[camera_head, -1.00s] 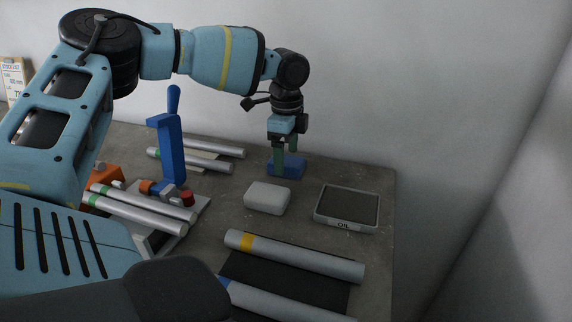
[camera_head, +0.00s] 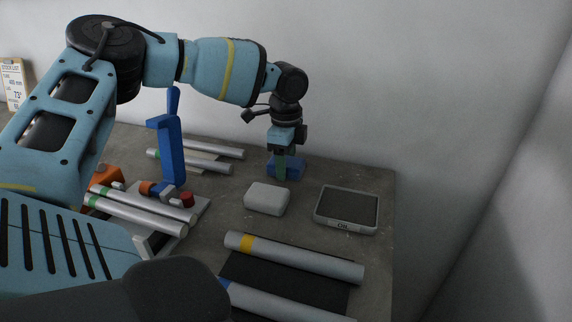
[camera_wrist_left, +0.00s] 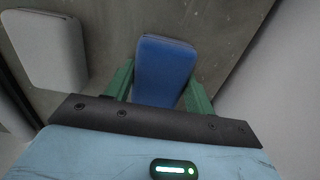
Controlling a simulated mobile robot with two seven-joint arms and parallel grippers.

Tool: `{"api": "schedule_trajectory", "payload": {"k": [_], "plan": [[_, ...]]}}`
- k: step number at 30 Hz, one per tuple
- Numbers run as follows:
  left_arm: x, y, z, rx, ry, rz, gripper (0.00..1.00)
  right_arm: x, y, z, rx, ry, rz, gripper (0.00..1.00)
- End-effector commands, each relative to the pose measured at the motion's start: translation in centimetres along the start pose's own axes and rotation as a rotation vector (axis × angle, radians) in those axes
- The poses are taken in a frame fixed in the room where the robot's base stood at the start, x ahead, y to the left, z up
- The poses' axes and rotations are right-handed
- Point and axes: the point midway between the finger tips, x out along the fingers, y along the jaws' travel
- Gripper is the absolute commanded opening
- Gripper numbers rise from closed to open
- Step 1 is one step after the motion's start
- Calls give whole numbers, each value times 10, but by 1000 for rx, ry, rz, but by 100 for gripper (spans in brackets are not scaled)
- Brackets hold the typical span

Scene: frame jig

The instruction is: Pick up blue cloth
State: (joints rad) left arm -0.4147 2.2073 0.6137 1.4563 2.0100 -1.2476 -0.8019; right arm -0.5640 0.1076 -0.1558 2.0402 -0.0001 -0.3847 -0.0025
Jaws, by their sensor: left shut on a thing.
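The blue cloth (camera_head: 293,168) is a folded, rounded block near the back of the table. It also shows in the left wrist view (camera_wrist_left: 165,68), between the two green fingers. My left gripper (camera_head: 279,172) points down at the cloth and is shut on it; in the left wrist view the fingers (camera_wrist_left: 158,88) lie along both sides of it. In the head view the gripper hides part of the cloth. I cannot tell whether the cloth touches the table. My right gripper is not in view.
A light grey block (camera_head: 267,198) lies just in front of the cloth. The OIL tray (camera_head: 346,228) is to the right, near the table's edge. Metal tubes (camera_head: 295,257) lie in front, and a blue clamp (camera_head: 171,150) stands at left.

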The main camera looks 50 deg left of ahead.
Motion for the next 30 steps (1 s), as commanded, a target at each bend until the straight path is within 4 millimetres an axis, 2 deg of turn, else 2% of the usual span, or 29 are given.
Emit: {"api": "schedule_trajectory", "payload": {"k": [5, 11, 30], "plan": [[-3, 0, 0, 0, 0, -1, 32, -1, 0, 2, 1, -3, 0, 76], [-21, -1, -1, 0, 2, -3, 32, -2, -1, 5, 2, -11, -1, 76], [-147, 0, -1, 0, 1, -3, 32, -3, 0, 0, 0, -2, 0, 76]]}}
